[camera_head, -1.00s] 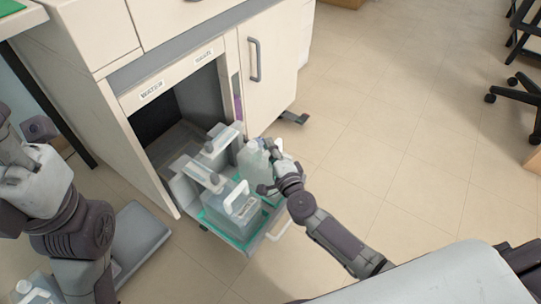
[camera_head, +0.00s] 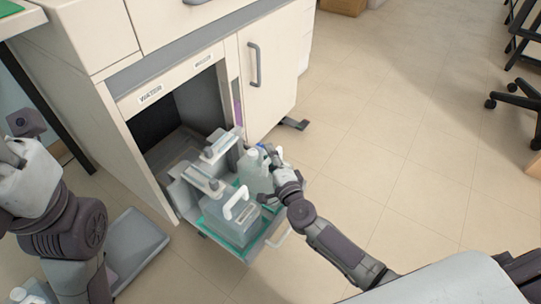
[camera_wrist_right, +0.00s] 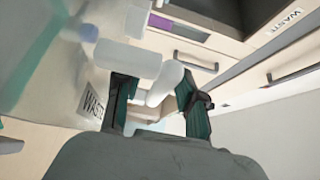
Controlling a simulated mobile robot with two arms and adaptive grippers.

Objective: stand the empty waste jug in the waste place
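The waste jug (camera_head: 254,178), pale and translucent, stands upright at the right side of the pulled-out drawer, beside the water-side jug. Its base is hidden. In the right wrist view its wall (camera_wrist_right: 45,60) fills the left, with a "WASTE" label and a white handle (camera_wrist_right: 160,84). My right gripper (camera_head: 269,177) is at the jug's right side. In the wrist view its fingers (camera_wrist_right: 156,100) are spread, with part of the handle between them and a gap visible. My left arm (camera_head: 60,215) is at the left edge; its fingertips cannot be made out.
A second jug (camera_head: 222,218) with a white handle stands at the drawer's front left on a teal liner (camera_head: 247,247). The cabinet opening behind is dark. A grey platform (camera_head: 137,245) lies left of the drawer.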

